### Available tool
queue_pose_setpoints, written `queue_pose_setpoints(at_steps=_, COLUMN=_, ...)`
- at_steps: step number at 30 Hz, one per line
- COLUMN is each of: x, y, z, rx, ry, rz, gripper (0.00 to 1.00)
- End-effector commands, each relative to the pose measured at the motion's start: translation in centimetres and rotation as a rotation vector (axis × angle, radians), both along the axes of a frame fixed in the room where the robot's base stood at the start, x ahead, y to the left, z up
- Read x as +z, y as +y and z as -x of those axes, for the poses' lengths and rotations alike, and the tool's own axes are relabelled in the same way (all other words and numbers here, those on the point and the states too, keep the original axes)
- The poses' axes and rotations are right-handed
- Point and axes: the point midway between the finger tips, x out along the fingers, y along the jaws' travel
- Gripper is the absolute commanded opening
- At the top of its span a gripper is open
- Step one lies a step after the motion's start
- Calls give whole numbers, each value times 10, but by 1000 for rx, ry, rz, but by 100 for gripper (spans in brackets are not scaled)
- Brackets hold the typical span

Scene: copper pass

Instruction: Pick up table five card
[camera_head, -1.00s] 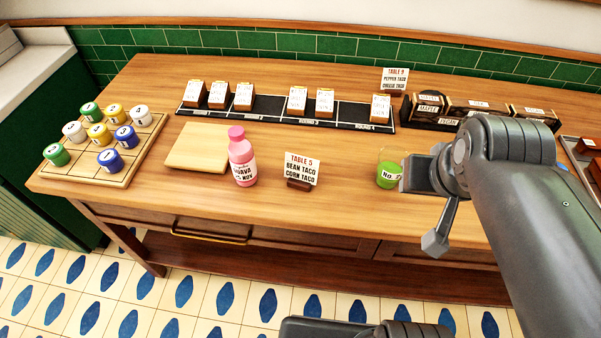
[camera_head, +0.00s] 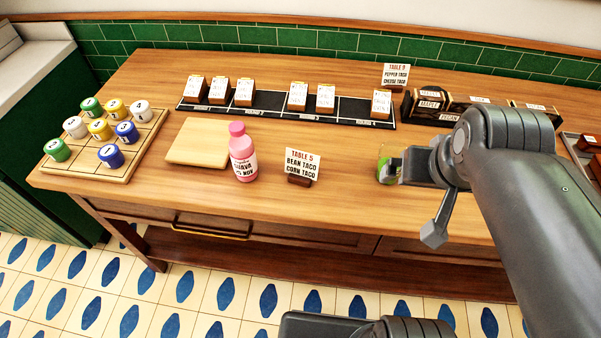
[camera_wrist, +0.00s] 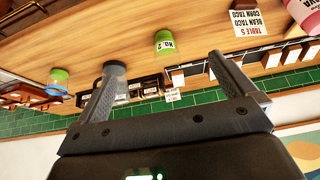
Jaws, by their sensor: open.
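The table five card (camera_head: 302,163) is a cream card reading bean taco, corn taco. It stands upright in a small dark wooden holder (camera_head: 299,181) near the table's front edge. In the wrist view the card (camera_wrist: 234,20) appears upside down at the upper right. My gripper (camera_head: 388,165) is left of my arm, to the right of the card and apart from it. In the wrist view its two fingers (camera_wrist: 165,75) are spread with nothing between them at the tips. A green cup (camera_head: 382,160) is partly hidden behind my gripper.
A pink bottle (camera_head: 242,153) stands just left of the card, with a wooden board (camera_head: 198,143) beyond it. A black rack (camera_head: 270,108) with several boxes and a table nine card (camera_head: 396,75) are behind.

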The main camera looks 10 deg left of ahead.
Motion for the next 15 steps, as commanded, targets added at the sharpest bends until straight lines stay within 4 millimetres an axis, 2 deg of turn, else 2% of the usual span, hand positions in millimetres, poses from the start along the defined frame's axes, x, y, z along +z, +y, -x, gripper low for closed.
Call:
queue_pose_setpoints(at_steps=5, x=2, y=19, z=-26, rx=-10, ry=69, rz=-33, gripper=100)
queue_pose_setpoints(at_steps=11, x=-2, y=56, z=-69, rx=-42, ry=178, rz=-71, gripper=100)
queue_pose_setpoints(at_steps=15, x=-11, y=88, z=-96, rx=-70, ry=252, rz=-84, gripper=100)
